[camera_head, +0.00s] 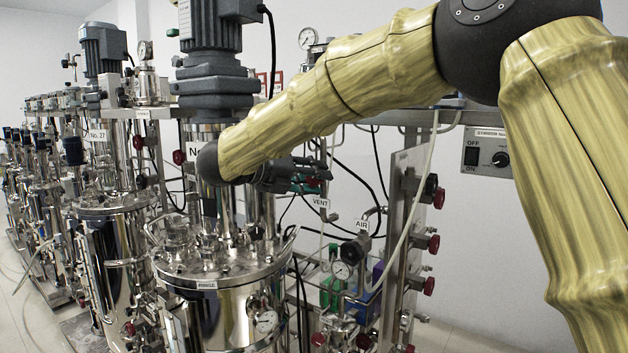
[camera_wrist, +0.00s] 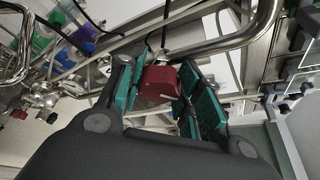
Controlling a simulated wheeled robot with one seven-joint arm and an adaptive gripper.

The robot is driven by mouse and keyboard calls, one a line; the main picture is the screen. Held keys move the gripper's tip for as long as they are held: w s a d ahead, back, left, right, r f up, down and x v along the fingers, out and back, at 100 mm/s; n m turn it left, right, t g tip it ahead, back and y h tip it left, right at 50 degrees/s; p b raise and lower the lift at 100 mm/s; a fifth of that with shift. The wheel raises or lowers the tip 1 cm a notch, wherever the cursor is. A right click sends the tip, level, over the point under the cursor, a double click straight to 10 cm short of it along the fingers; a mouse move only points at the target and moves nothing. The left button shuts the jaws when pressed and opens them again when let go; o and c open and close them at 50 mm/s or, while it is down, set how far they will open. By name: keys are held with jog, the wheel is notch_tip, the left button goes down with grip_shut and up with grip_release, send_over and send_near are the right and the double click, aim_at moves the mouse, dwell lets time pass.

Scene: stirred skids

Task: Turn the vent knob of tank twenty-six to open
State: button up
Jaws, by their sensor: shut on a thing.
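My gripper (camera_head: 318,178) reaches behind the near steel tank (camera_head: 222,268), just above the VENT label (camera_head: 320,203). In the wrist view my gripper (camera_wrist: 166,100) has its green-padded fingers on both sides of a dark red vent knob (camera_wrist: 160,84) and is shut on it. The knob sits on a valve stem beside a bent steel pipe. In the head view the knob is mostly hidden by the fingers. The near tank's number plate (camera_head: 191,154) is largely covered by my arm, so its number cannot be read. Whether the valve is open or closed cannot be told.
An AIR label (camera_head: 361,224) and pressure gauge (camera_head: 341,270) are below right. Red knobs (camera_head: 438,198) line the steel panel at right. A stirrer switch box (camera_head: 487,152) is on the wall. Tank No. 27 (camera_head: 115,255) stands left. Hoses and pipes crowd the gripper.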

jog(key=shift+n+h, duration=0.6)
jog(key=shift+n, duration=0.3)
jog(key=o, duration=1)
jog(key=shift+a, duration=0.1)
jog(key=shift+o, duration=0.2)
jog(key=v, duration=1.2)
jog(key=shift+w+f, duration=0.1)
